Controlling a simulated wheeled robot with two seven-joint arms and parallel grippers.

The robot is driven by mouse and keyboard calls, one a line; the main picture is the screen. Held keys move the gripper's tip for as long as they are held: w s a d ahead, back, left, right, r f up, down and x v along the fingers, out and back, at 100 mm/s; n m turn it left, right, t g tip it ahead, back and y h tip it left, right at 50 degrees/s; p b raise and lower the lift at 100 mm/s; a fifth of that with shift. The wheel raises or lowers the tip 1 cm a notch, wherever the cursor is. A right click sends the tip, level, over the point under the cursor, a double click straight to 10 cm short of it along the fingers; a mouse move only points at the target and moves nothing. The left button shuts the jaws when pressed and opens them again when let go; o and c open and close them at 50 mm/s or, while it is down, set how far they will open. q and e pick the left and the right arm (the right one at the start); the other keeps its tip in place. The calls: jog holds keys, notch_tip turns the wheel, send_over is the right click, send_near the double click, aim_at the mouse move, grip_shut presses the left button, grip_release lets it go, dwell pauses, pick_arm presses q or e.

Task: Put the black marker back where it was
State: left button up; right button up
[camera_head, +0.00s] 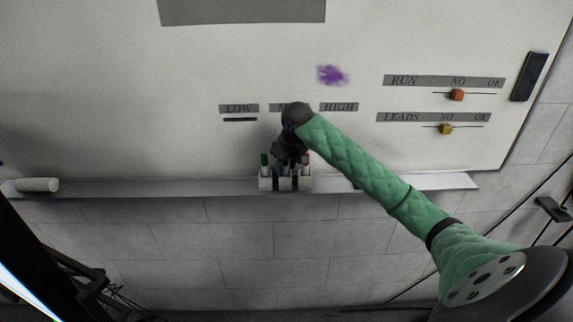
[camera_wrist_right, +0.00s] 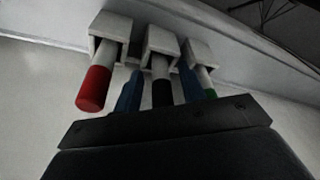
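The black marker (camera_wrist_right: 162,92) sits in the middle holder (camera_wrist_right: 162,38), its black end pointing out toward my wrist camera. My right gripper (camera_head: 286,167) is at the holder rack (camera_head: 265,184) on the board's ledge. In the right wrist view its two blue fingers (camera_wrist_right: 160,80) stand on either side of the black marker, with a visible gap on each side, so it looks open around it. The red marker (camera_wrist_right: 95,88) and the green marker (camera_wrist_right: 208,90) sit in the outer holders. In the head view my gripper hides most of the black marker. My left gripper cannot be made out.
The ledge (camera_head: 390,184) runs under the whiteboard (camera_head: 130,100), with a white cylinder (camera_head: 37,185) at its left end. A purple scribble (camera_head: 332,75), LOW and HIGH labels, and red (camera_head: 456,95) and yellow (camera_head: 445,129) sliders are on the board.

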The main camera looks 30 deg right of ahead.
pick_arm(q)
jog(key=shift+w, duration=0.1)
pick_arm(e)
jog(key=shift+s+r+b, duration=0.1)
jog(key=shift+r+b, duration=0.25)
jog(key=shift+r, duration=0.25)
pick_arm(q)
jog(key=w+d+r+b, duration=0.1)
jog(key=w+b, duration=0.2)
jog(key=w, duration=0.5)
jog(key=shift+w+d+t, duration=0.3)
jog(key=shift+w, duration=0.1)
pick_arm(e)
jog(key=v, duration=1.1)
jog(key=shift+s, duration=0.1)
